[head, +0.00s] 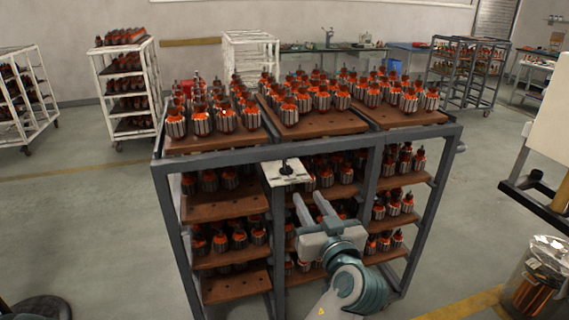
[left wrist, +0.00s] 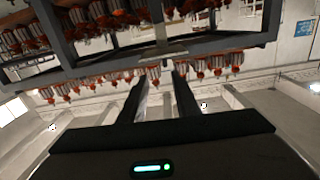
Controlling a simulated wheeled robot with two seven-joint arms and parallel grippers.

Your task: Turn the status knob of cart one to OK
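The cart (head: 171,220) stands in front of me, a grey metal frame with wooden trays of armatures. A white plate (head: 286,174) with a small dark knob (head: 286,164) on it is fixed to the middle of its near top rail. My left gripper (head: 310,204) is below and slightly right of the plate, fingers pointing up at it. The fingers are apart with nothing between them. In the left wrist view the open fingers (left wrist: 161,80) point toward the plate's edge (left wrist: 163,57). The knob's setting is too small to read. My right gripper is in neither view.
White carts (head: 128,90) stand at the back left. A darker cart (head: 467,72) stands at the back right. A clear container (head: 541,277) is at the lower right.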

